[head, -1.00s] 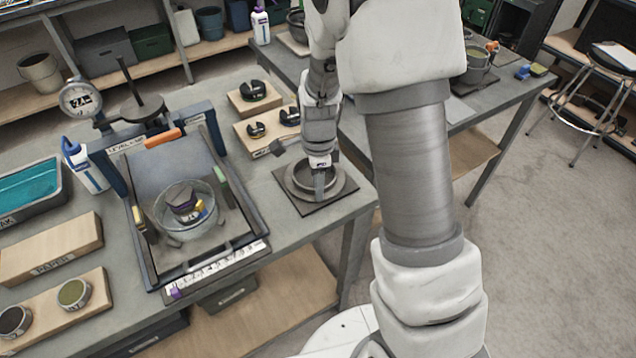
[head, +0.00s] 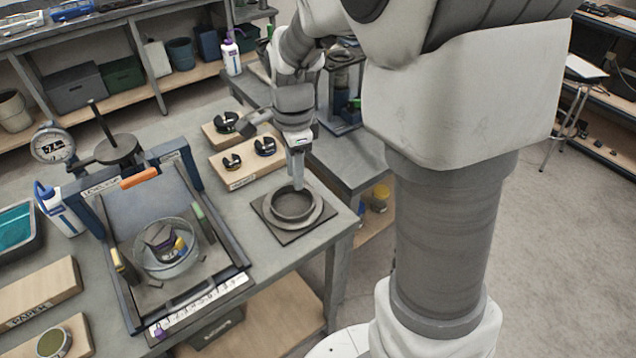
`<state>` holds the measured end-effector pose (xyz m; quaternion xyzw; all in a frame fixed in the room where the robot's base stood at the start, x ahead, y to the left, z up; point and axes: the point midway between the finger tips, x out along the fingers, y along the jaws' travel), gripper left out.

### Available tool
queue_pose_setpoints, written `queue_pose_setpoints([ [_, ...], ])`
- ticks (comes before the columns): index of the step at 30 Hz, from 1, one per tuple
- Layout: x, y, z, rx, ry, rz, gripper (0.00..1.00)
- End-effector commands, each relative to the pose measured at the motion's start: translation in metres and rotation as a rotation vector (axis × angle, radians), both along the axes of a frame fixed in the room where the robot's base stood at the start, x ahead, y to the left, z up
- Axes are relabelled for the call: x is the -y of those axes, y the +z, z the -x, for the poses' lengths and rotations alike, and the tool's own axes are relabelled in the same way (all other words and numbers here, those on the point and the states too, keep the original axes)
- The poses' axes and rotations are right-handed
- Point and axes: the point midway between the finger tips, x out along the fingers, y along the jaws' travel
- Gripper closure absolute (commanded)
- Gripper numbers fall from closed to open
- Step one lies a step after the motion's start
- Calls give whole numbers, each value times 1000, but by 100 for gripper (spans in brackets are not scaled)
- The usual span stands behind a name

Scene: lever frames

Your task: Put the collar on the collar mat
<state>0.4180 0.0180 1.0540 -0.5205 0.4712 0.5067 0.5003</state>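The collar (head: 291,208), a dark grey ring, sits on a round grey base on the square dark collar mat (head: 290,238) near the bench's right front corner. The ring looks level, and the mat's corners show around the base. My gripper (head: 298,184) points down at the ring's far rim. Its fingertips overlap that rim in the picture, and I cannot tell whether they touch it. The fingers are seen edge-on, so the gap between them is hidden.
Wooden blocks with black slotted pieces (head: 265,147) stand just behind the mat. Left of it is a framed tray (head: 130,318) with a glass bowl (head: 168,262). A second bench (head: 345,160) adjoins at the back right. The bench edge is close in front.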

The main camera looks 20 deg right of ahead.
Motion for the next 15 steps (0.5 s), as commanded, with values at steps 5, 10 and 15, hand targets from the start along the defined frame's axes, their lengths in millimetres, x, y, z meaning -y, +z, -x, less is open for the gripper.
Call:
queue_pose_setpoints([
  [5, 4, 47, 32, 108, 303, -3, 65],
  [10, 7, 81, 69, 212, 625, 46, 65],
  [15, 12, 106, 108, 300, 941, 146, 65],
])
